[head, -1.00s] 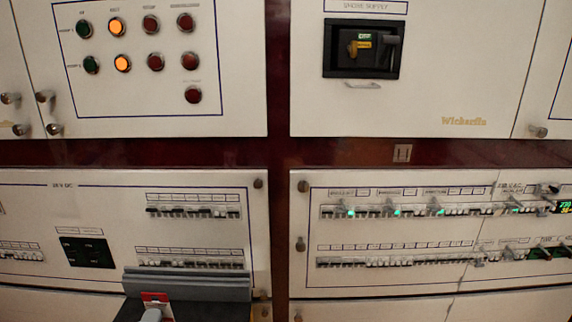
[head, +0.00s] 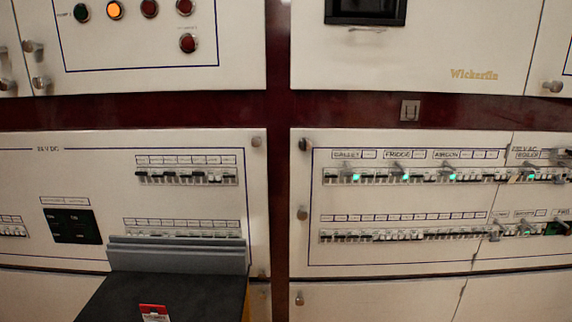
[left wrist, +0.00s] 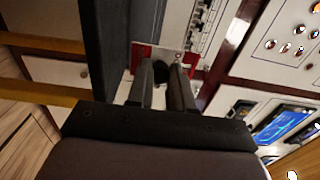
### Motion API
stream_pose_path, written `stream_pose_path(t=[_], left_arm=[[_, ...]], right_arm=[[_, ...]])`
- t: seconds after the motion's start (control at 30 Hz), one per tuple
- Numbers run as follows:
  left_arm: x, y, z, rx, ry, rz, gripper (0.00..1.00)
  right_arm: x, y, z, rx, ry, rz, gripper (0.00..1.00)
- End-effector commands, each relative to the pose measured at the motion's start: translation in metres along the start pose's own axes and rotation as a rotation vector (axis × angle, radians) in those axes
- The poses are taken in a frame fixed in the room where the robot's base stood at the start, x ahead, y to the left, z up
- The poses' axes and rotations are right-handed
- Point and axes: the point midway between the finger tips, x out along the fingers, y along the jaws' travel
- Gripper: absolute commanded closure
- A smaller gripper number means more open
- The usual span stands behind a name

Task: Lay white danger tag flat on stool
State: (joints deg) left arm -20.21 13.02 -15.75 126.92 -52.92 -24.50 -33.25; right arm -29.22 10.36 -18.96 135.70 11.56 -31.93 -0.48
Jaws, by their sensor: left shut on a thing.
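The white danger tag (head: 153,311) shows at the bottom edge of the head view, with its red top part in sight and the rest cut off. It appears in front of the black top of the stool (head: 195,290); I cannot tell whether it touches it. The stool has a grey ridged far edge. The dark stool side stands left of the fingers there. My right gripper is in neither view.
Breaker panels with switch rows, a left one (head: 60,170) and a right one (head: 400,200), stand behind the stool. Small knobs stick out from them. A lit screen (left wrist: 290,125) shows at right in the left wrist view.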

Motion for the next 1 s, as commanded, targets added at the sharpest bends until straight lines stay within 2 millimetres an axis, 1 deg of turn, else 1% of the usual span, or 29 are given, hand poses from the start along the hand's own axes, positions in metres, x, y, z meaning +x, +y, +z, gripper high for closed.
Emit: stream_pose_path(t=[0.13,0.27,0.3,0.4,1.0], left_arm=[[0.0,-0.004,0.0,0.0,-0.001,-0.003,1.0],[0.001,-0.021,0.001,-0.001,-0.001,-0.009,1.0],[0.001,-0.029,0.0,0.0,0.001,-0.008,1.0],[0.001,-0.055,0.0,0.001,0.0,0.0,1.0],[0.002,-0.169,0.001,-0.001,-0.003,-0.001,1.0]], right_arm=[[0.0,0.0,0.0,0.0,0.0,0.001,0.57],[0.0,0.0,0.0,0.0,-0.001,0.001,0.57],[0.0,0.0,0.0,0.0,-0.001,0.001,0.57],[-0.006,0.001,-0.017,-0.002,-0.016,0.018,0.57],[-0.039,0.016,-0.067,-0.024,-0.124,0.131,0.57]])
